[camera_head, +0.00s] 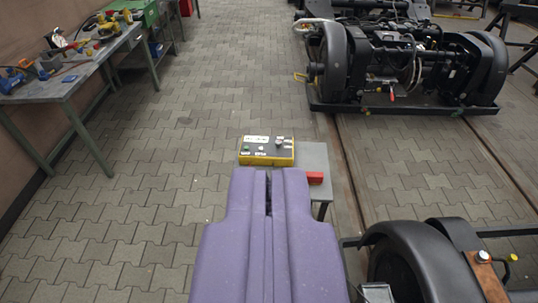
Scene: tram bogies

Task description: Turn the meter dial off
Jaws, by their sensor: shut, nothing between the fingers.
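The meter (252,158) is a yellow box with a dark top panel, white labels and a few small knobs. It stands on a small grey table (316,157) in the middle of the view. A small greyish knob that looks like the dial (279,143) is at the panel's right rear; its setting is too small to read. My purple gripper (268,178) points toward the meter from below in the picture. It is shut and empty, with only a thin dark seam between the fingers. It hides part of the table, and I cannot tell whether it touches the meter.
A red block (315,178) lies on the table just right of my gripper. A workbench with tools (60,85) lines the left wall. Black bogies stand at the upper right (400,60) and lower right (420,262). The paved floor (180,130) between is clear.

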